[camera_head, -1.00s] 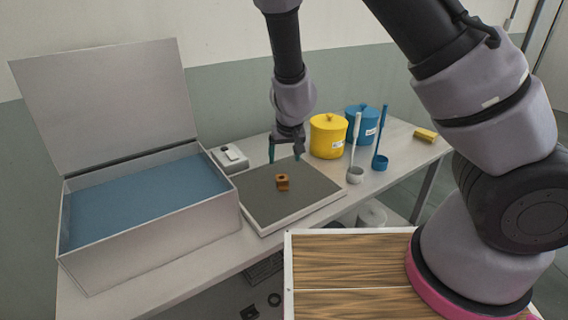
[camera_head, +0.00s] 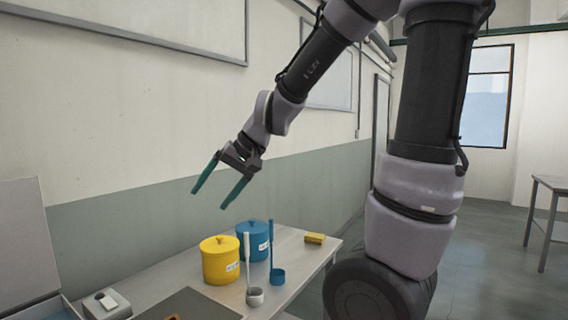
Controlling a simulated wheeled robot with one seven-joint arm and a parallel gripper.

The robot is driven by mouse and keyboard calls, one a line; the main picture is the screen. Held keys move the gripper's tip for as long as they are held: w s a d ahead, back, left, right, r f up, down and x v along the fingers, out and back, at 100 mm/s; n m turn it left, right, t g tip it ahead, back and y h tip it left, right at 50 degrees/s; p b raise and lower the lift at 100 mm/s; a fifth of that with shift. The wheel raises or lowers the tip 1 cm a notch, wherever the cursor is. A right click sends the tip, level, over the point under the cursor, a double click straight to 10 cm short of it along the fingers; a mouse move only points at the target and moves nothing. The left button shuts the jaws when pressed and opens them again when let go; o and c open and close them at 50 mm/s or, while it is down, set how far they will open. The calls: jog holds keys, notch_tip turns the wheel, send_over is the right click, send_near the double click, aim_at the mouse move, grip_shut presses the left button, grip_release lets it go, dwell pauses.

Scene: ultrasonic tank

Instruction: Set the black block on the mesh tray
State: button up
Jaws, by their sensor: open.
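My gripper (camera_head: 211,197) is open and empty. Its two teal fingers are spread and point down and to the left, raised above the table in front of the wall. I see neither the black block nor the mesh tray for sure in the current view. The lower shelf, where small dark items showed earlier, is out of view below.
On the table are a yellow lidded pot (camera_head: 228,262), a blue lidded pot (camera_head: 254,240), a white ladle (camera_head: 255,296), a blue ladle (camera_head: 277,275) and a yellow sponge-like block (camera_head: 315,238).

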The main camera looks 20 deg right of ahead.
jog(key=s+d+r+m+t+h, duration=0.1)
jog(key=s+d+r+h, duration=0.1)
jog(key=s+d, duration=0.3)
jog(key=s+d+r+m+t+h, duration=0.1)
jog(key=s+d+r+t+h, duration=0.1)
jog(key=s+d+r, duration=0.3)
jog(key=d, duration=0.2)
jog(key=shift+s+d+r+m+h, duration=0.3)
jog(key=shift+s+d+m, duration=0.1)
jog(key=shift+c, duration=0.4)
